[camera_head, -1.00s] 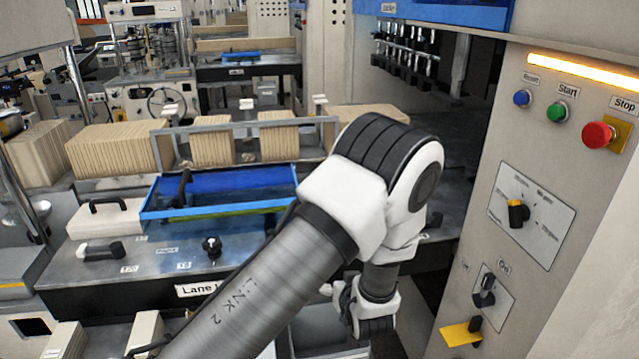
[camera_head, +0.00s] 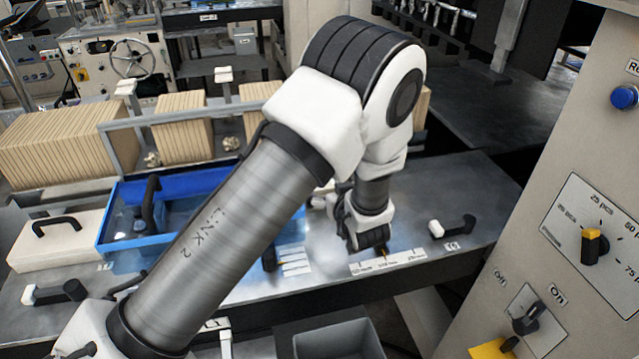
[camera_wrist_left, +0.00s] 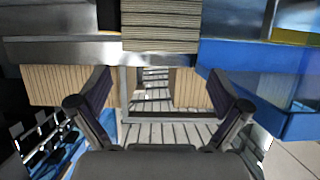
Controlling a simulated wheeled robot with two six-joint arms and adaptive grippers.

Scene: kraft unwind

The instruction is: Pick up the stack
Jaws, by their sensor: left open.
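Stacks of tan kraft sheets stand in a row along the far side of the lane table: a wide stack (camera_head: 60,140) at left, a narrower stack (camera_head: 183,128) and another stack (camera_head: 258,100), partly behind my arm. I cannot tell which is the task's stack. My left gripper (camera_head: 368,232) hangs over the table's right part, away from the stacks; its fingertips are hard to make out there. In the left wrist view its two fingers are spread (camera_wrist_left: 160,100) with nothing between them. Tan stacks show beyond: one stack (camera_wrist_left: 160,25) at top centre and one stack (camera_wrist_left: 60,85) at left. My right gripper is not seen.
A metal rail (camera_head: 110,128) runs before the stacks. A blue tray (camera_head: 110,210) and a white lidded box (camera_head: 55,240) sit in front. A control panel (camera_head: 590,150) stands close at right. A grey bin (camera_head: 340,342) is below the table edge.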

